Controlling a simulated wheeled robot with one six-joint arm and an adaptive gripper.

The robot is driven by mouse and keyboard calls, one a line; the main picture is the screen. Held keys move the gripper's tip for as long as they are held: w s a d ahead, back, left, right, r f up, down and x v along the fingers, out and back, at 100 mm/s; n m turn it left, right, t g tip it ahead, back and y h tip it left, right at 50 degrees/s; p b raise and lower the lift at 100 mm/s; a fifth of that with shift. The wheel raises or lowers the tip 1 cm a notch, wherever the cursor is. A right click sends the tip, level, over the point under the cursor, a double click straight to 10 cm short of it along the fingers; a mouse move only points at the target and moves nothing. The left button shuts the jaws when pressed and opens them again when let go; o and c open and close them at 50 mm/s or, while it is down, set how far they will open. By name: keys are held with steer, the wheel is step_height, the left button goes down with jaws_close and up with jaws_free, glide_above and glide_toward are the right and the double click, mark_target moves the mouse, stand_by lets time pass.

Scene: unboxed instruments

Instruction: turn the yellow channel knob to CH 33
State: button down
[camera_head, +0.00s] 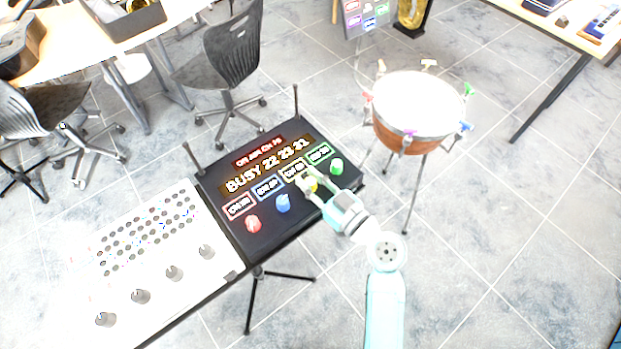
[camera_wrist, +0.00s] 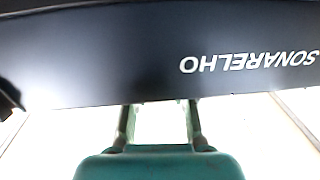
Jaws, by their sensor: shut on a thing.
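The yellow channel knob (camera_head: 311,184) is on the sloped black panel (camera_head: 232,160), third from the left in a row with red, blue and green knobs. My gripper (camera_head: 308,186) is at the yellow knob and shut on it, covering part of it. A yellow-framed label (camera_head: 293,172) is above the knob; its text is too small to read surely. The display (camera_head: 265,166) reads "BUSY 22 23 31", the last digits being unsure. In the wrist view, the black panel edge with "SONARELHO" upside down (camera_wrist: 250,62) fills the top, and the knob is not visible.
A white mixer (camera_head: 150,290) adjoins the panel on the left. A drum (camera_head: 418,105) on a stand is to the right. Two antennas rise behind the panel.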

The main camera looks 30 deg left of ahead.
steer(key=shift+f, duration=0.1)
steer(key=c, duration=0.9)
jaws_free()
steer(key=v, duration=1.2)
